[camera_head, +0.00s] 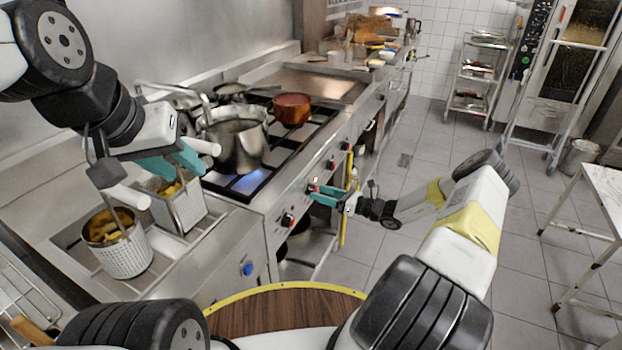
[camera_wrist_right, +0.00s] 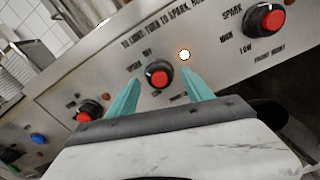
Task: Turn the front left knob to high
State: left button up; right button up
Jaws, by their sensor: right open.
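A row of red knobs runs along the stove's front panel (camera_wrist_right: 215,60). In the right wrist view, one red knob (camera_wrist_right: 159,73) sits between the two teal fingertips of my right gripper (camera_wrist_right: 163,81). The gripper is open around it, and contact cannot be told. Its label is too blurred to read fully. A white light glows beside it. Another red knob (camera_wrist_right: 265,18) is at upper right and one (camera_wrist_right: 88,110) is at left. In the head view my right gripper (camera_head: 324,195) is at the panel. My left gripper (camera_head: 172,162) is open and empty above the fryer baskets.
A steel pot (camera_head: 238,146) stands over a blue flame (camera_head: 246,184). A copper-coloured pan (camera_head: 292,109) sits behind it. Fryer baskets (camera_head: 125,256) holding food stand at left. A round wooden top (camera_head: 270,312) is in front. Tiled floor at right is mostly clear.

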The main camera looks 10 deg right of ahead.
jog(key=shift+x, duration=0.8)
grip_shut()
jog(key=n, duration=0.9)
jog(key=shift+n, duration=0.3)
dwell(0.4)
